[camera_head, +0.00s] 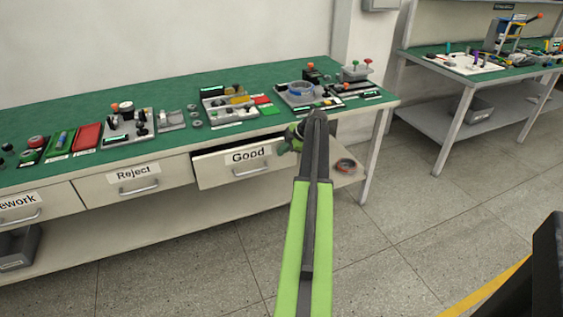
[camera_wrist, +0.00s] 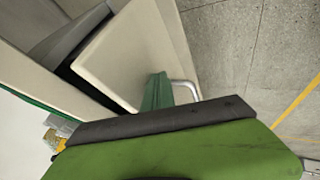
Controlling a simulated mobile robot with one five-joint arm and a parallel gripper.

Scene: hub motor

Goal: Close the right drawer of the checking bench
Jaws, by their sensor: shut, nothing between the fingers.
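The right drawer (camera_head: 215,170) of the checking bench, labelled "Good", stands partly open, its front out past the bench edge and a dark gap above it. Its bar handle (camera_head: 252,170) is on the front. In the wrist view the drawer's front panel (camera_wrist: 125,50) and part of the handle (camera_wrist: 186,88) show beside the gap. My green gripper (camera_head: 287,144) is at the right end of the drawer front. In the wrist view my gripper (camera_wrist: 157,92) is shut and empty, close to the panel and handle. I cannot tell whether it touches. My arm hides part of the bench.
The "Reject" drawer (camera_head: 110,190) and the "Rework" drawer (camera_head: 40,208) to the left look shut. Parts and trays cover the green bench top (camera_head: 60,128). A lower shelf (camera_head: 150,235) runs beneath. Another bench (camera_head: 480,72) stands at right, with open floor (camera_head: 420,220) in front.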

